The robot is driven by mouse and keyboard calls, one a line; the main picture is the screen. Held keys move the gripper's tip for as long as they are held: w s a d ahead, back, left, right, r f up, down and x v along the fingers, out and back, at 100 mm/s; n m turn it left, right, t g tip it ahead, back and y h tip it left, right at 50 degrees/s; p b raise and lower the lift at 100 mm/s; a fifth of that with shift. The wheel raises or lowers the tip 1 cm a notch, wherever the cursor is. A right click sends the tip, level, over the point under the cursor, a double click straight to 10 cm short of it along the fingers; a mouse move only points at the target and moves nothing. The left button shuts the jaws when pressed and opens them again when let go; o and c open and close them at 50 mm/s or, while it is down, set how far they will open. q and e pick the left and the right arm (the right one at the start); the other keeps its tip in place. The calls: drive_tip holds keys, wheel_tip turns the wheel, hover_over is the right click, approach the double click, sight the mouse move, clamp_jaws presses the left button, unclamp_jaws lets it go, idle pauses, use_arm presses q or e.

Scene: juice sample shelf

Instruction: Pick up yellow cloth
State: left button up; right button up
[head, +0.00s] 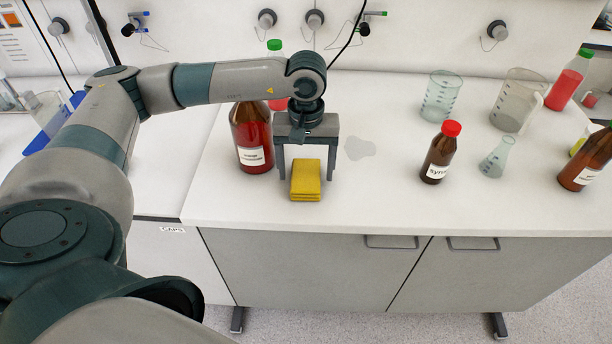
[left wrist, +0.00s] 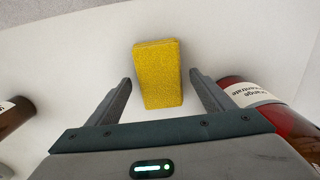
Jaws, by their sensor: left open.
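The yellow cloth (head: 306,181) is a folded block lying on the white bench near its front edge. My left gripper (head: 305,178) is open, pointing down, with one finger on each side of the cloth in the head view. In the left wrist view the cloth (left wrist: 158,74) lies between and partly beyond the two fingertips of the left gripper (left wrist: 160,82), with a gap on each side. Whether the fingertips are at the cloth's height cannot be told. My right gripper is not in view.
A large brown bottle of red liquid (head: 252,140) stands close left of the gripper; it also shows in the left wrist view (left wrist: 283,122). A pale spill (head: 359,148) lies to the right. A red-capped brown bottle (head: 440,153), a flask (head: 497,157) and beakers (head: 441,97) stand farther right.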

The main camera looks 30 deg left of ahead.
sight(308, 175)
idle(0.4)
use_arm(q)
drive_tip(key=c, duration=1.1)
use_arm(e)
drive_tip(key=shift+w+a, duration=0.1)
use_arm(q)
drive_tip(key=shift+r, duration=0.2)
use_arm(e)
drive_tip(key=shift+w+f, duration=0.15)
